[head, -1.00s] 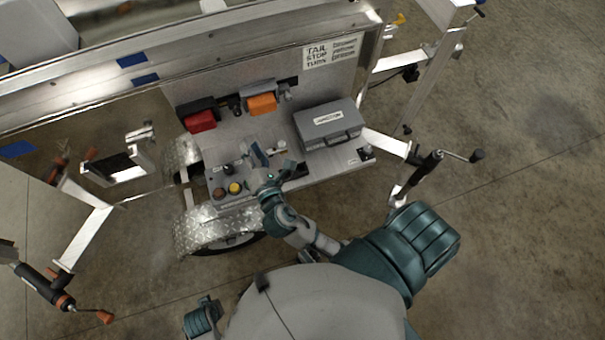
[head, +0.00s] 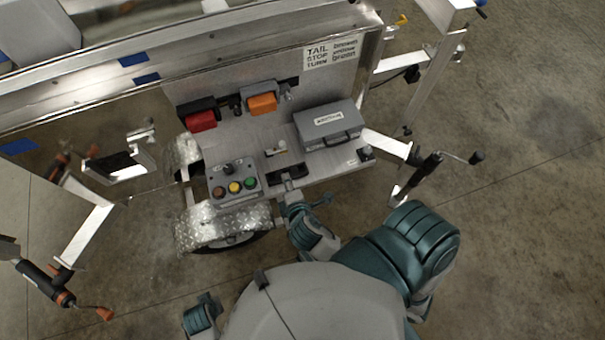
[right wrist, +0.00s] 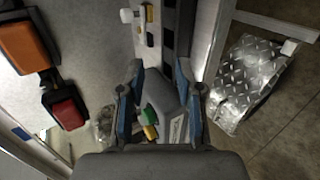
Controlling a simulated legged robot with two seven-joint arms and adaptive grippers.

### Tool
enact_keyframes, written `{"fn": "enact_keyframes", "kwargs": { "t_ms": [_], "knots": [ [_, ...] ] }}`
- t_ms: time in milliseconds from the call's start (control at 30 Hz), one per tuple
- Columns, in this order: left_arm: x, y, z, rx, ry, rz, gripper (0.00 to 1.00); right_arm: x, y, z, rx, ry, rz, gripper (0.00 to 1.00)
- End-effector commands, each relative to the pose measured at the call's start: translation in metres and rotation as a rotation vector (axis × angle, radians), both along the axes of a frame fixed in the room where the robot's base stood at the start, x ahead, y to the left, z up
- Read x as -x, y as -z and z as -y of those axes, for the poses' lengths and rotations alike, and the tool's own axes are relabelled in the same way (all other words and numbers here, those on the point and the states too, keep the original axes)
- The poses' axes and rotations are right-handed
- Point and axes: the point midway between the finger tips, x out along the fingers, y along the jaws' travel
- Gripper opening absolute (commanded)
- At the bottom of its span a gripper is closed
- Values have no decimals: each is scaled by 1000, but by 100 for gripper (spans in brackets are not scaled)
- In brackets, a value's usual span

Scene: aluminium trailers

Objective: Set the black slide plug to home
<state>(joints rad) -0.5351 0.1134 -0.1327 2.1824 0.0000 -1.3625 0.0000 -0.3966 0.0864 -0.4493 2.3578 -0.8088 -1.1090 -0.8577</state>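A dark slot (head: 298,171) runs along the front of the trailer's grey panel, right of the button box. A small black piece (head: 287,178) shows in it, likely the slide plug; its exact position along the slot is too small to tell. My right gripper (head: 318,200) is in front of the panel edge, below the slot and apart from the plug. In the right wrist view the right gripper (right wrist: 160,68) has its fingers spread with nothing held, and the button box (right wrist: 168,108) shows beyond them. My left gripper is out of view.
The button box (head: 233,182) has coloured buttons and a black knob. A small plate with a white knob (head: 281,146) sits above the slot, and a grey case (head: 328,125) stands to the right. Red (head: 201,121) and orange (head: 262,103) lamps are behind. A crank jack (head: 428,172) stands right.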

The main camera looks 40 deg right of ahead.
Motion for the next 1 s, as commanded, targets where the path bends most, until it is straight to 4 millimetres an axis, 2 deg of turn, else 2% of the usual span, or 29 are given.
{"fn": "enact_keyframes", "kwargs": {
  "t_ms": [200, 400, 600, 1000],
  "knots": [
    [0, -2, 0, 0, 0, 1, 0, 21, 36, 12, -219, 143, -102, 35],
    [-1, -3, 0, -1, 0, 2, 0, 35, 56, 17, -348, 239, -162, 35],
    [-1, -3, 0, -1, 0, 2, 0, 40, 63, 18, -389, 273, -183, 35],
    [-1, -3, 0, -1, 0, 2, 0, 39, 62, 18, -391, 274, -174, 35]
  ]
}}
